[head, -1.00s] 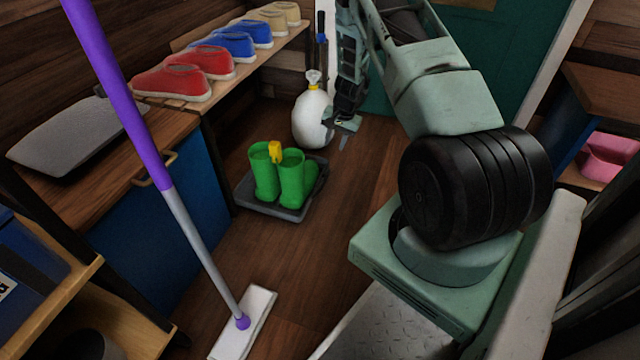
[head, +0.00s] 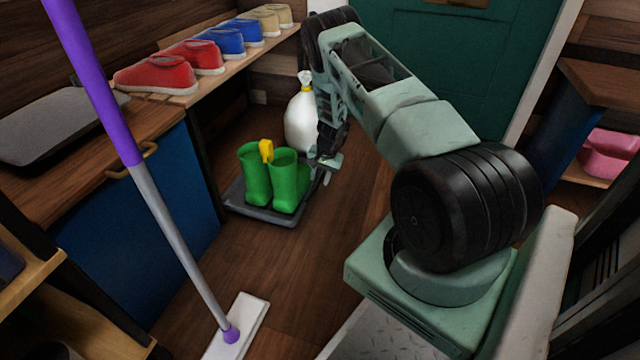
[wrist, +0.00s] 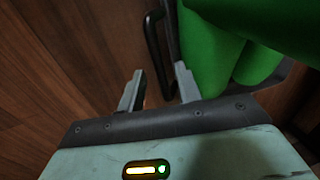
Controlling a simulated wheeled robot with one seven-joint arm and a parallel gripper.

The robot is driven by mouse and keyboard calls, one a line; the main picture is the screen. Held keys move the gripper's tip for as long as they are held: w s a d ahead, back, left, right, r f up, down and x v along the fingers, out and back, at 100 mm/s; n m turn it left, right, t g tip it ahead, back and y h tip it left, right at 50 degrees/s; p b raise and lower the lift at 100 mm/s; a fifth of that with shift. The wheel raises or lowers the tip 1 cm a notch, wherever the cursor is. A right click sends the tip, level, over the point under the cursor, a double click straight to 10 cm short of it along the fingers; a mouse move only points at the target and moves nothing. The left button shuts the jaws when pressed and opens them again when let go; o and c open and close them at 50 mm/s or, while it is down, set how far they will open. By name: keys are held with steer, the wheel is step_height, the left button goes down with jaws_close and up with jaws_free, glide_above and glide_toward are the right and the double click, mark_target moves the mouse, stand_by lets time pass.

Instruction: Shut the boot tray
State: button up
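The boot tray (head: 270,216) is a shallow dark grey tray low at the floor, partly out from under the shoe bench. Green boots (head: 283,185) with a yellow piece on top stand in it. My gripper (head: 326,172) is low beside the tray's right side, close to the boots. In the wrist view, my gripper's fingers (wrist: 158,88) are apart, with nothing clasped between them. A dark bar-shaped handle (wrist: 151,50) along the tray's edge lies just beyond the fingertips. The boots (wrist: 215,45) fill the upper right there. I cannot tell whether a finger touches the handle.
The bench (head: 205,85) above holds several shoes. A purple-handled mop (head: 150,200) leans across the left, its white head (head: 238,325) on the floor. Wooden floor (head: 300,265) in front of the tray is clear.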

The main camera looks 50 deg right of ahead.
steer(key=shift+f, duration=0.5)
